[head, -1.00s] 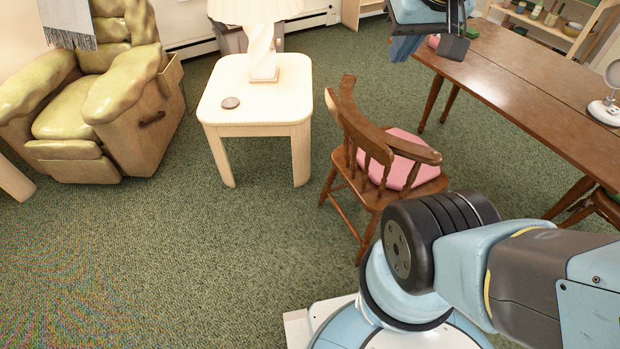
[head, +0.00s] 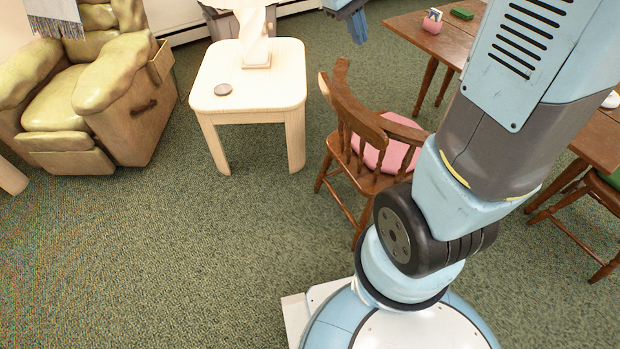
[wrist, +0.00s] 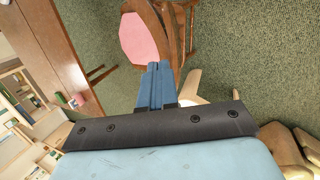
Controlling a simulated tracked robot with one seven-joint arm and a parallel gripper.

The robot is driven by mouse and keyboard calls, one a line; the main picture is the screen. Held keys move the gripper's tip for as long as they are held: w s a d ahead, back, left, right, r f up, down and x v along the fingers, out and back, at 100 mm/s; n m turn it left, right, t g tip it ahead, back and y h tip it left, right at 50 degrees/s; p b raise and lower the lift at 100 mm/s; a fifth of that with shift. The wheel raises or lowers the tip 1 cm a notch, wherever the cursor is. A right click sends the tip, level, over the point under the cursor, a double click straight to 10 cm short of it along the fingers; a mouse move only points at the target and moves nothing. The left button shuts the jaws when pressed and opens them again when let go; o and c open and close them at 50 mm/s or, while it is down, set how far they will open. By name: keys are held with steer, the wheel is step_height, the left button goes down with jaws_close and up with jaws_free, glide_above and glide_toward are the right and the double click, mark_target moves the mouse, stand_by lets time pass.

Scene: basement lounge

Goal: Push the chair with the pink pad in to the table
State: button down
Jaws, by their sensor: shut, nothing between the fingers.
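The wooden chair with the pink pad (head: 386,154) stands on the carpet in the head view, between the side table and the long brown table (head: 425,38). Its curved back is toward the lower left, and carpet shows between it and the long table. My arm hides part of that table. In the wrist view the chair's pink pad (wrist: 140,38) is at the top, and the long table (wrist: 40,50) is at the left. My gripper (wrist: 154,68) is shut and empty. In the head view my gripper (head: 356,25) shows only in part at the top edge, beyond the chair.
A green armchair (head: 75,100) is farther left. A second chair with a green pad (head: 608,190) is at the right. The front-left carpet is clear.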

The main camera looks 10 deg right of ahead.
steer(key=w+a+f+n+h, duration=0.25)
steer(key=w+f, duration=0.35)
steer(key=f, duration=0.4)
steer(key=w+a+f+n+g+h, duration=0.1)
steer(key=w+f+n+h, duration=0.3)
steer(key=f, duration=0.6)
steer(key=w+a+f+n+h, duration=0.1)
steer(key=w+f+n, duration=0.1)
steer(key=w+f, duration=0.65)
steer(key=n+t+h, duration=0.3)
steer(key=n+t, duration=0.3)
steer(key=n, duration=0.3)
glide_toward(342, 169)
steer(key=shift+f+x, duration=0.2)
steer(key=shift+x, duration=2.6)
